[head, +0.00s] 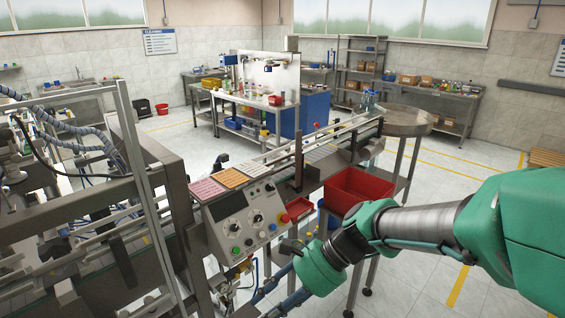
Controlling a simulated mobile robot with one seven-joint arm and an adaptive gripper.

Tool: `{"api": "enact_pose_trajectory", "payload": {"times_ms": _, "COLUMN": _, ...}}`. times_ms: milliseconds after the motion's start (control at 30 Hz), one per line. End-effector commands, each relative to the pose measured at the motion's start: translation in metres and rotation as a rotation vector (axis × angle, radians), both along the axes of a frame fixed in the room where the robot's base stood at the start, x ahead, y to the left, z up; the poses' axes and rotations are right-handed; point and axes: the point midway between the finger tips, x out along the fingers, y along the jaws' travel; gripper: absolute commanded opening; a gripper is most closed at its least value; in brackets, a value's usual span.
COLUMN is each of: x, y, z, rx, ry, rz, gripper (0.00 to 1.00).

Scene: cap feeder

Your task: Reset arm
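My arm reaches in from the right, with a large green shoulder part, a grey forearm (420,222) and a green wrist (320,268). The wrist is bent downward in front of the control panel (245,220), at its lower right. Dark parts show around the wrist, and my gripper (277,294) seems to point down and left among blue-black rods and tubes. Its fingers do not stand out clearly. I cannot tell whether it is open or shut, or whether it holds anything.
A red bin (356,187) stands just behind my wrist. A conveyor (325,150) runs back to a round steel table (403,120). A metal machine frame (130,150) fills the left. The tiled floor (415,275) below my forearm is partly clear.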

Motion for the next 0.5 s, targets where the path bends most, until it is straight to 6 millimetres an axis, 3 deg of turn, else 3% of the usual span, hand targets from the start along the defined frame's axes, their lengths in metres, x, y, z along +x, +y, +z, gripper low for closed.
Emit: {"api": "enact_pose_trajectory", "payload": {"times_ms": 500, "x": -0.056, "y": -0.130, "z": 0.037, "rx": -0.417, "ry": -0.553, "rz": 0.326, "gripper": 0.38}}
